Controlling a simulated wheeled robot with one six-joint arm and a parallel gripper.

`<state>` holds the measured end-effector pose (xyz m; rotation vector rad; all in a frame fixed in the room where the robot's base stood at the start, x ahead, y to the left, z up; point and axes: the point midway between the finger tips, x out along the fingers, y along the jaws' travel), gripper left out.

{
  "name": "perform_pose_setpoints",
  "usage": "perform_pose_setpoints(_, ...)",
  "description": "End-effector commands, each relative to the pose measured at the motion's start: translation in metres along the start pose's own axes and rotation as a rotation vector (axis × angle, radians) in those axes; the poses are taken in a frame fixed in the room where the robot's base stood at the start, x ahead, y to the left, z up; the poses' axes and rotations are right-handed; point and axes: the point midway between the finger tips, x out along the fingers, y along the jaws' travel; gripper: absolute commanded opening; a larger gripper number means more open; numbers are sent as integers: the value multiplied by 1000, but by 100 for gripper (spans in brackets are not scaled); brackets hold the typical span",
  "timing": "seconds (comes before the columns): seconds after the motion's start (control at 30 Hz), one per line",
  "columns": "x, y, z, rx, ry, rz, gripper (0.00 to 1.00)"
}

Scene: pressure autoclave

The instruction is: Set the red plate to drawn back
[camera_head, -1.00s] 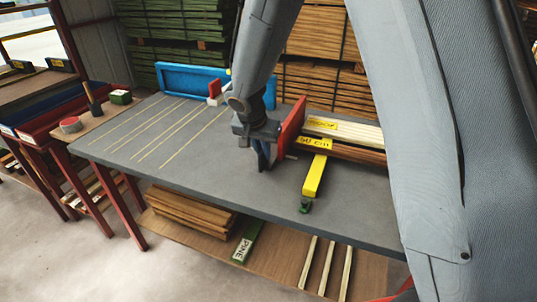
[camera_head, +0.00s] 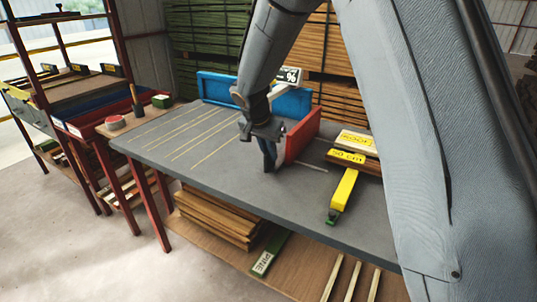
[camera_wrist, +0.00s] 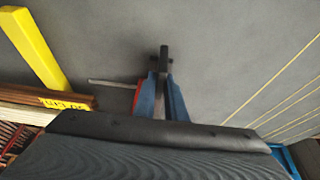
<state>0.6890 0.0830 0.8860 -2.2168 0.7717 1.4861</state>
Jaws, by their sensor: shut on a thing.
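The red plate (camera_head: 302,135) stands upright on the grey table (camera_head: 225,172), left of the stacked boards and clear of their ends. A thin pale rod (camera_head: 313,167) runs from its lower edge toward the boards. My gripper (camera_head: 269,164) is down at the table on the plate's left side. In the wrist view my gripper (camera_wrist: 163,88) has its blue fingers shut on a dark upright handle (camera_wrist: 164,54). Only a red sliver of the plate (camera_wrist: 136,98) shows there beside the fingers. Where the handle joins the plate is hidden.
A blue panel (camera_head: 215,88) stands at the table's back. The lined table top at the left is clear. A small side table (camera_head: 135,127) holds small items.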

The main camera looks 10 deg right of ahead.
Motion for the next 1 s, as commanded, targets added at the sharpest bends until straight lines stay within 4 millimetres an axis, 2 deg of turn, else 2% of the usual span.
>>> perform_pose_setpoints(0.03,-2,-6,-1,0,4,-13,16)
perform_pose_setpoints(0.1,-2,-5,-1,0,4,-12,28)
perform_pose_setpoints(0.13,-2,-5,-1,0,4,-12,30)
perform_pose_setpoints(0.47,-4,-2,-2,2,3,-7,30)
perform_pose_setpoints(0.57,-14,-3,-1,2,4,-8,30)
perform_pose_setpoints(0.9,-66,-4,-1,-1,5,-10,30)
perform_pose_setpoints(1.0,-75,-4,0,-1,4,-10,30)
